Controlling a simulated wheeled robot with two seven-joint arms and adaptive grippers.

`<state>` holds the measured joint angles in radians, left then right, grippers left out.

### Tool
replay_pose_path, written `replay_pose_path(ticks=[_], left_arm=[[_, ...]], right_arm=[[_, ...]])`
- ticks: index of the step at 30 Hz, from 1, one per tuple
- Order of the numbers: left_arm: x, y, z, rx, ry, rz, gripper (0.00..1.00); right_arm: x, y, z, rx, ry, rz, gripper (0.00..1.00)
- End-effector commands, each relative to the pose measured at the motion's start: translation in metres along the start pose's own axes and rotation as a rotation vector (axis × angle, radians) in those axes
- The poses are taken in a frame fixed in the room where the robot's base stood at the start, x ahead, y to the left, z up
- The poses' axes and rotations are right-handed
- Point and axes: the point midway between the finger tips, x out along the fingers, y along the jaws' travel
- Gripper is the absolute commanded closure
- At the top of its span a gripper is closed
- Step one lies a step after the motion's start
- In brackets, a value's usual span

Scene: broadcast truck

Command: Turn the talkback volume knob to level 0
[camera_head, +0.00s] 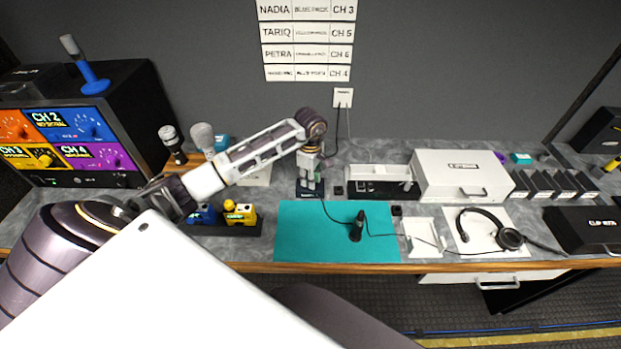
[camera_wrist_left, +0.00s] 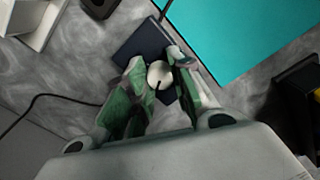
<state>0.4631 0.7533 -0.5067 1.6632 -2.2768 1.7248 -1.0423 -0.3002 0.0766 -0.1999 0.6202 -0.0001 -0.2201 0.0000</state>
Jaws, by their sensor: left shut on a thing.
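The talkback volume knob (camera_wrist_left: 158,75) is a round white knob with a dark pointer line, on a dark blue box (camera_wrist_left: 140,45). The level marks cannot be read. My right gripper is not in view.
A teal mat (camera_head: 290,240) with a black microphone (camera_head: 357,226) lies right of the box. A yellow beltpack (camera_head: 240,213) stands to the left. A white case (camera_head: 455,175) and a headset (camera_head: 490,230) are farther right.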

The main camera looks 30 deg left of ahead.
Motion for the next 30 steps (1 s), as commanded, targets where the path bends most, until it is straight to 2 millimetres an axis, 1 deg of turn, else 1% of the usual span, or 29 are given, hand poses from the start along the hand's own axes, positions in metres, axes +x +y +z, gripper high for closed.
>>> replay_pose_path(ticks=[7, 14, 30], left_arm=[[0.0, 0.0, -0.001, -0.036, 0.002, 0.001, 1.0], [0.001, 0.0, -0.001, -0.124, 0.002, 0.0, 1.0], [0.0, 0.001, -0.001, -0.465, 0.001, 0.002, 1.0]], right_arm=[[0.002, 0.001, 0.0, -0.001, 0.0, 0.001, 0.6], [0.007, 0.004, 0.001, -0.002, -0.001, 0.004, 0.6], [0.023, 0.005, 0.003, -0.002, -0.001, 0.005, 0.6]])
